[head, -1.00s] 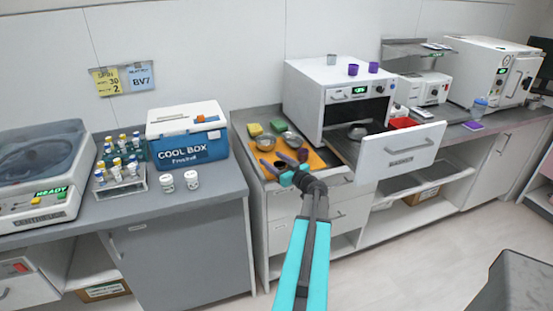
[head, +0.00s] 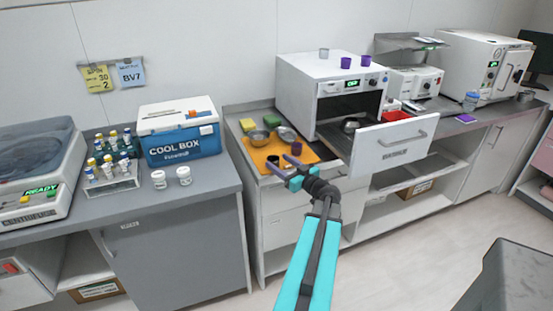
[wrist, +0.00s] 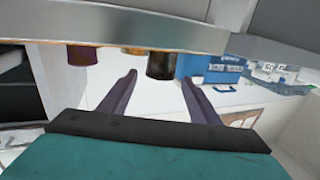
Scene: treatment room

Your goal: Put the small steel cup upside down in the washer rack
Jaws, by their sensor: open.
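My gripper (head: 279,165) is open and empty at the front edge of the orange mat (head: 312,156). A small dark, shiny cup (head: 272,162) stands on the mat just beyond the fingertips; its steel finish is hard to tell. In the upside-down wrist view, this cup (wrist: 160,64) lies ahead, between the fingers (wrist: 159,77) and apart from them. A purple cup (head: 297,148) stands to its right on the mat. A grey steel-looking cup (head: 323,52) is on top of the washer (head: 300,85). The washer's door is open, its rack (head: 335,134) is out, and a steel bowl (head: 350,125) sits in it.
Two metal bowls (head: 259,138) (head: 286,134) and yellow and green sponges (head: 247,125) (head: 273,122) are behind the cups. The washer's white front panel (head: 395,142) juts out to the right. A cool box (head: 179,130) and vial racks (head: 112,181) stand left.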

